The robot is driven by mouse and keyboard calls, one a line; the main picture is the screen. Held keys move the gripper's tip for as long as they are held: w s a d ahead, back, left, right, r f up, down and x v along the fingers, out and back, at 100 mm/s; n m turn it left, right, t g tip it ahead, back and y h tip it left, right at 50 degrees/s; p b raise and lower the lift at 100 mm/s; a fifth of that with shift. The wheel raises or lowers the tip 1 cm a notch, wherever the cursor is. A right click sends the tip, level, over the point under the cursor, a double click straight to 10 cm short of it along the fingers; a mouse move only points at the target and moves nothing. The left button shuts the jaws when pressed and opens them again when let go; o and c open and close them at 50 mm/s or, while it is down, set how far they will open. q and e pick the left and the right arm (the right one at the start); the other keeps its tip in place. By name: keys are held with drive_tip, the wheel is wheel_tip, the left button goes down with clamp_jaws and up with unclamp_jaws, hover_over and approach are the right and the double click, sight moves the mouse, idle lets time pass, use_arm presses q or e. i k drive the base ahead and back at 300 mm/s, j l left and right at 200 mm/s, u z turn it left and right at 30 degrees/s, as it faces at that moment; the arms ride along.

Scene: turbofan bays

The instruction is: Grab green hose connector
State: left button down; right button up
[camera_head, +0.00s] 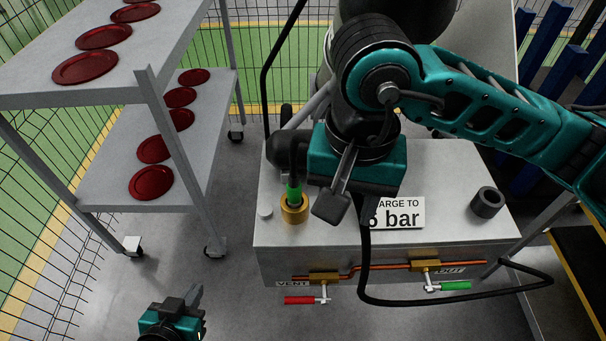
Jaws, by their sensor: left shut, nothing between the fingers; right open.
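The green hose connector (293,192) is a small green collar below a black elbow, upright at the brass port (294,210) on top of the grey metal box. My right gripper (331,200) is open, over the box just to the right of the connector. Its dark fingers point down and toward the viewer, and the connector does not appear to be between them. The gripper's teal body hides part of the black elbow's surroundings. My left gripper (192,297) is shut and empty, low at the bottom left, well away from the connector.
The grey box (440,165) carries a pressure label (405,213), a black ring (487,202), a red-handled valve (300,299) and a green-handled valve (455,286). A black hose (365,265) loops in front. A grey shelf cart (110,190) with red discs stands left.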

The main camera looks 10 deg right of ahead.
sight(294, 194)
drive_tip(key=i+j+z, duration=0.2)
drive_tip(key=j+z, duration=0.15)
drive_tip(key=i+j+z, duration=0.2)
drive_tip(key=j+z, duration=0.2)
drive_tip(key=i+j+z, duration=0.1)
drive_tip(key=j+z, duration=0.6)
drive_tip(key=j, duration=0.2)
